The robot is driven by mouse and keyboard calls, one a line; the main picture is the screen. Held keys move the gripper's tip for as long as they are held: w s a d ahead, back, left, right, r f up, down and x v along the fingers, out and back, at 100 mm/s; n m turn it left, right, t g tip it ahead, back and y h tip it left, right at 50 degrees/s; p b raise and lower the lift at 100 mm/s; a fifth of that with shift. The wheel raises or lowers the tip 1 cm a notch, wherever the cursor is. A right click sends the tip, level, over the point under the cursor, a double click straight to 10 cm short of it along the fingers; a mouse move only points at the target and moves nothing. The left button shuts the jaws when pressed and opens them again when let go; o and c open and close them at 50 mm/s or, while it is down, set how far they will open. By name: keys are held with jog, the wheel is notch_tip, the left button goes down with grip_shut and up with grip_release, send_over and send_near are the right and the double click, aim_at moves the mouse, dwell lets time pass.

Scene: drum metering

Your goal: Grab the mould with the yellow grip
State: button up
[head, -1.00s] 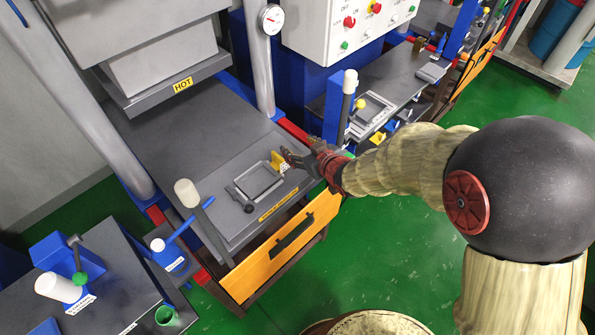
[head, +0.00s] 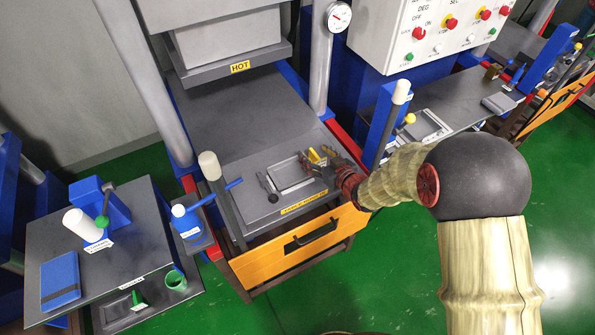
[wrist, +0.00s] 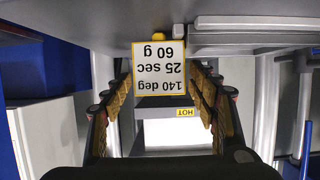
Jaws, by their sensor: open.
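The grey square mould (head: 291,174) lies flat on the dark plate in front of the nearest press, with a dark round-ended handle at its left. Its yellow grip (head: 315,157) stands at its back right, partly hidden by my gripper (head: 317,160). My gripper is open and comes from the right, its fingers around the grip area. In the wrist view, seen upside down, a yellow-edged label (wrist: 160,68) reading "140 deg, 25 sec, 60 g" is between the open fingers, with gaps on both sides. I cannot tell whether the fingers touch the grip.
The press with a HOT label (head: 240,67) rises behind the mould. An orange front panel (head: 300,247) is below it. A white-knobbed lever (head: 209,165) stands left, a blue post (head: 383,125) right. Another mould (head: 428,125) lies at the neighbouring press. A left table (head: 140,235) holds several items.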

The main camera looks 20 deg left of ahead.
jog(key=shift+a, duration=0.15)
jog(key=shift+c, duration=1.1)
grip_shut()
jog(key=shift+w, duration=0.1)
